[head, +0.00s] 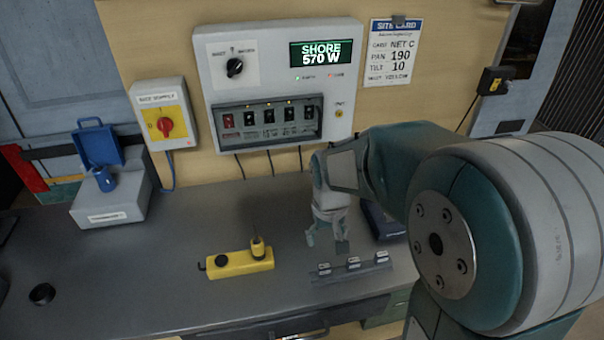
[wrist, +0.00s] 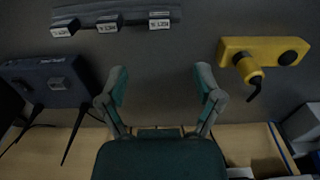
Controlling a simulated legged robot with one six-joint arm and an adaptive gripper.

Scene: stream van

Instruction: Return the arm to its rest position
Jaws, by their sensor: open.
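My gripper (head: 328,238) hangs at the end of my arm over the grey worktop, pointing down, behind a rail with small labelled blocks. In the wrist view my gripper (wrist: 160,90) has its two fingers spread apart with nothing between them. My arm's large teal and grey links fill the right of the head view. The rest position itself is not marked in either view.
A yellow control box (head: 238,262) stands left of my gripper. The block rail (head: 350,272) lies in front of it, and a dark box (head: 382,220) is close on its right. A power panel (head: 280,85) is on the wall behind. The worktop's left middle (head: 130,265) is mostly clear.

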